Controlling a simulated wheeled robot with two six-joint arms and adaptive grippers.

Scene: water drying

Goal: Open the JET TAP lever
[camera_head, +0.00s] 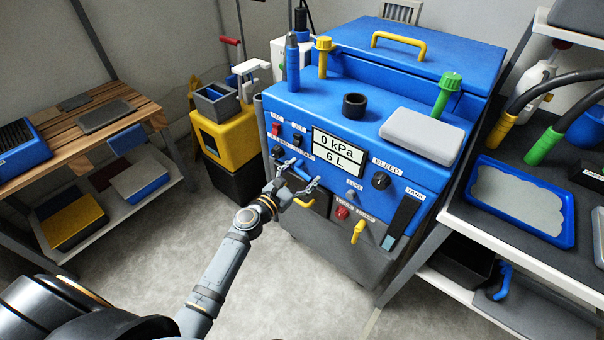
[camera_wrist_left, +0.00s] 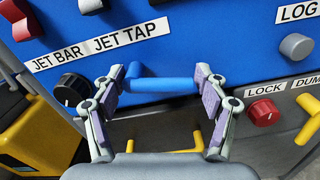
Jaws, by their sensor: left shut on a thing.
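The blue JET TAP lever (camera_wrist_left: 162,85) lies level across the wrist view, just below the JET TAP label (camera_wrist_left: 124,35) on the blue machine front. In the head view my left gripper (camera_head: 299,180) reaches the lower left of the machine's panel (camera_head: 320,110), and the fingers hide part of the lever. My right gripper is not in view.
Left of the lever is a black JET BAR knob (camera_wrist_left: 71,89). To the right are a grey LOG knob (camera_wrist_left: 296,46), a red LOCK knob (camera_wrist_left: 263,112) and a yellow DUMP lever (camera_wrist_left: 310,125). A yellow handle (camera_wrist_left: 170,151) sits below. The display (camera_head: 338,152) reads 0 kPa and 6 L.

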